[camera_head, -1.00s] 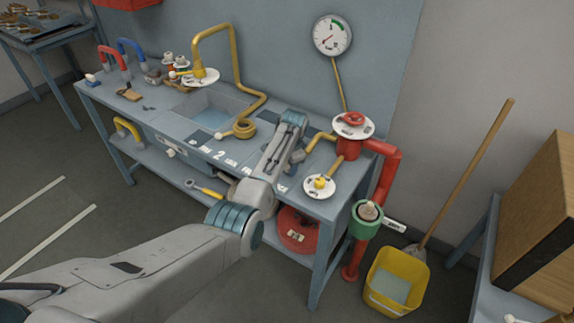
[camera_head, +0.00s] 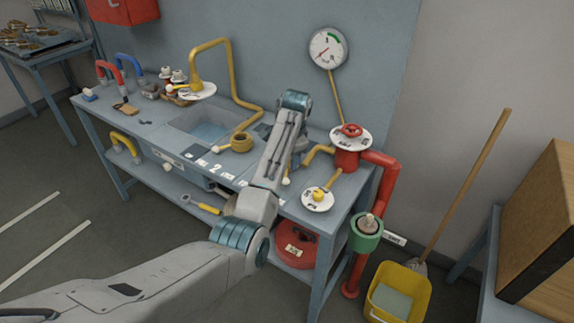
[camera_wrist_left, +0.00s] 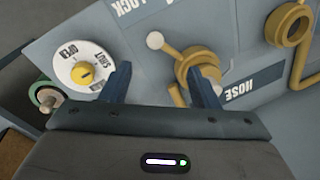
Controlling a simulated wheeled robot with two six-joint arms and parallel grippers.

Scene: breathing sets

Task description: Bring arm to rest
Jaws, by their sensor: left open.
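My left arm crosses the workbench (camera_head: 150,130) in the head view, and its wrist hides its gripper there. In the left wrist view my left gripper (camera_wrist_left: 162,88) is open, with two dark blue fingers apart. A yellow fitting (camera_wrist_left: 197,62) with a ball-ended lever (camera_wrist_left: 156,41) shows beyond the right finger, which overlaps it in the picture. No grasp on it shows. A white dial with a yellow knob (camera_wrist_left: 84,74), marked OPEN and SHUT, is left of the left finger. The dial also shows in the head view (camera_head: 318,199). My right gripper is not in view.
A red valve pipe (camera_head: 378,185) with a green collar (camera_head: 366,232) stands at the bench's right end. A yellow bucket (camera_head: 399,292) with a mop is on the floor. A gauge (camera_head: 328,48) hangs on the wall. A yellow bent pipe (camera_head: 227,70) rises by the sink (camera_head: 206,126).

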